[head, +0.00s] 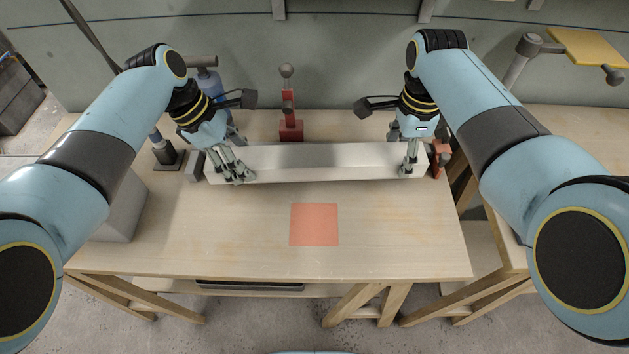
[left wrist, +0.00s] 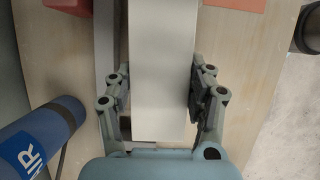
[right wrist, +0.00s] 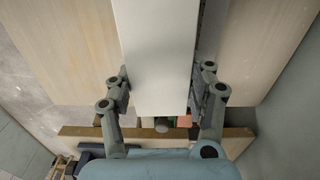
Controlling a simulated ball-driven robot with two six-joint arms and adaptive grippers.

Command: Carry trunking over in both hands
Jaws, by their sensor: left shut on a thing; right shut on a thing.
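The trunking (head: 320,163) is a long, pale, box-shaped length lying crosswise over the back half of the wooden table in the head view. My left gripper (head: 236,172) is shut on its left end, with a finger on each side, as the left wrist view (left wrist: 160,95) shows. My right gripper (head: 408,165) is shut on its right end, also with a finger on each side in the right wrist view (right wrist: 160,95). The trunking looks roughly level. I cannot tell whether it touches what is beneath it. A flat orange-red square (head: 314,224) lies on the table in front of it.
A red tool with a grey knob (head: 290,125) stands behind the trunking. A blue bottle (left wrist: 40,135) stands by my left gripper. A small red object (head: 440,155) is at the right end. The table front (head: 400,245) is clear. Another wooden table stands at right.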

